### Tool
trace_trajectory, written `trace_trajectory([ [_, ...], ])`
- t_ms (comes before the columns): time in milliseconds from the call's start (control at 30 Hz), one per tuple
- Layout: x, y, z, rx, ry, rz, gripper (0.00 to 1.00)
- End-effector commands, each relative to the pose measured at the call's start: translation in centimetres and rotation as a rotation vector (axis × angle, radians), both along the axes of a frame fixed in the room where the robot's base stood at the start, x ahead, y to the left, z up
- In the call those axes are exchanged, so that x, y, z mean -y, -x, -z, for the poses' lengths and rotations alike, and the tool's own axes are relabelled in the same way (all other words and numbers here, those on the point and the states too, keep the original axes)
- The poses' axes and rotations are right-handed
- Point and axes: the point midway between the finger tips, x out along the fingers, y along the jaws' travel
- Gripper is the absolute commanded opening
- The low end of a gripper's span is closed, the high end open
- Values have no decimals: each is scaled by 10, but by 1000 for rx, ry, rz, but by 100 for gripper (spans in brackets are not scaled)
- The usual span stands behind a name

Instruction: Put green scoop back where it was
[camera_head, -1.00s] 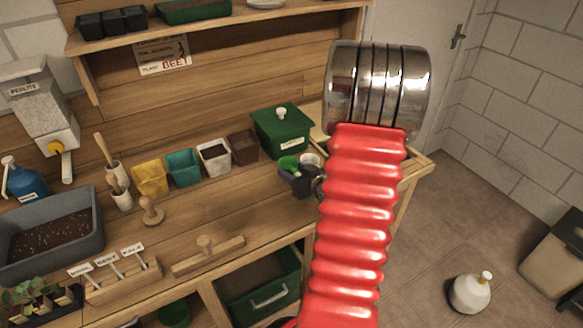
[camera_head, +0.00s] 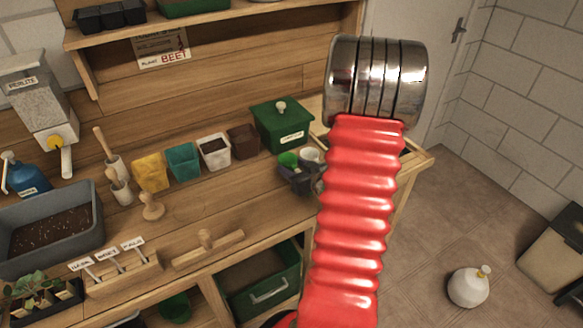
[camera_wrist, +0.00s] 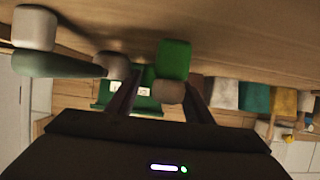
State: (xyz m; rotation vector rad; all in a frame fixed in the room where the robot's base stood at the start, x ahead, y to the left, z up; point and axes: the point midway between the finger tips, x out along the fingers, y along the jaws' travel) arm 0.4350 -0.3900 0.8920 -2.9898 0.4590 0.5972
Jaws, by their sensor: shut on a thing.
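The green scoop (camera_head: 288,159) shows as a small bright green shape at my dark gripper (camera_head: 297,179), in front of the green lidded box (camera_head: 282,128). In the wrist view, which is upside down, my gripper (camera_wrist: 160,88) is shut on the green scoop (camera_wrist: 173,58), with its brownish handle end between the fingers. A small white piece (camera_head: 311,155) shows right beside the scoop. My red arm hides part of the gripper and the bench behind it. I cannot tell whether the scoop touches the bench.
A row of yellow (camera_head: 151,173), teal (camera_head: 183,161), white (camera_head: 214,150) and brown (camera_head: 243,140) pots stands left of the box. A wooden tamper (camera_head: 152,206) and float (camera_head: 208,247) lie further forward. The bench top between them is partly clear.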

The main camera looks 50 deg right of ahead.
Motion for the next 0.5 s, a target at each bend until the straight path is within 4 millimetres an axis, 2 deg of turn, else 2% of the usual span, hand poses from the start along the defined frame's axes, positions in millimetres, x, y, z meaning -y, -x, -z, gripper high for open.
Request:
trace_trajectory([
  [433,0,0,7,0,0,0,21],
  [467,0,0,7,0,0,0,47],
  [500,0,0,6,0,0,0,50],
])
